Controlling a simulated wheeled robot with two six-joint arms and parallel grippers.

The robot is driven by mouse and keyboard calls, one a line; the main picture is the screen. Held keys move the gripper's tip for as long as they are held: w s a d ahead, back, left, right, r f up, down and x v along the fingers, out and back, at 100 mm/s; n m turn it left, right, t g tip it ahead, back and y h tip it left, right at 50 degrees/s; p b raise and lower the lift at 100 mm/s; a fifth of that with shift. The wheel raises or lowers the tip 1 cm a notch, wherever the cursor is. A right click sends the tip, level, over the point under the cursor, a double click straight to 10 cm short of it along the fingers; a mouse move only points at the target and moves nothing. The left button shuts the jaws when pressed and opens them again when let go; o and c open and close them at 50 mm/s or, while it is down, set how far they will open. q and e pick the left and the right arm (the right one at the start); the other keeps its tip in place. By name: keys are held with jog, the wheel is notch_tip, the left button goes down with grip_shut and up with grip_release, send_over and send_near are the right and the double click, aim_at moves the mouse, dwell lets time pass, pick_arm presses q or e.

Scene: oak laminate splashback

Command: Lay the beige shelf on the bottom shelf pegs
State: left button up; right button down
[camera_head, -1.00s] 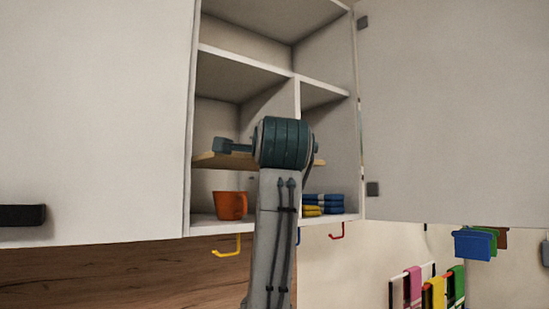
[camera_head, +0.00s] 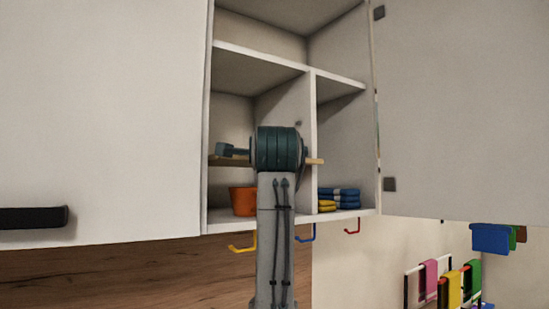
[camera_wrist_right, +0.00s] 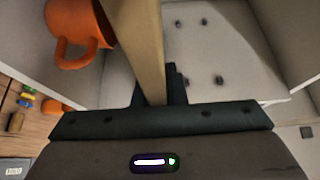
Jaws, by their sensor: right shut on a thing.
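The beige shelf (camera_head: 231,161) is a thin board, roughly level, inside the lower left part of the open wall cupboard (camera_head: 258,60). Its right end shows past my right arm, in front of the upright divider. In the right wrist view, the board (camera_wrist_right: 143,42) runs up edge-on from the jaws. My right gripper (camera_wrist_right: 160,90) is shut on the board; in the head view my wrist hides the jaws. A dark spot (camera_head: 298,123) on the divider may be a peg; several dark spots also show in the wrist view. I cannot tell whether the board touches any peg. My left gripper is out of view.
An orange mug (camera_head: 242,201) stands on the cupboard floor below the board, partly behind my arm. Folded blue and yellow cloths (camera_head: 338,198) lie right of the divider. Open doors (camera_head: 100,110) flank the cupboard, and coloured hooks (camera_head: 244,244) hang beneath.

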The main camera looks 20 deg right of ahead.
jog(key=shift+w+a+p, duration=0.2)
jog(key=shift+w+p, duration=0.4)
jog(key=shift+w, duration=0.7)
jog(key=shift+w+a+p, duration=0.2)
jog(key=shift+w+p, duration=0.35)
jog(key=shift+w, duration=0.75)
jog(key=shift+r, duration=0.1)
jog(key=shift+f, duration=0.5)
jog(key=c, duration=1.4)
grip_release()
jog(key=shift+s, duration=0.1)
jog(key=shift+a+f+b, duration=0.1)
jog(key=shift+b, duration=0.25)
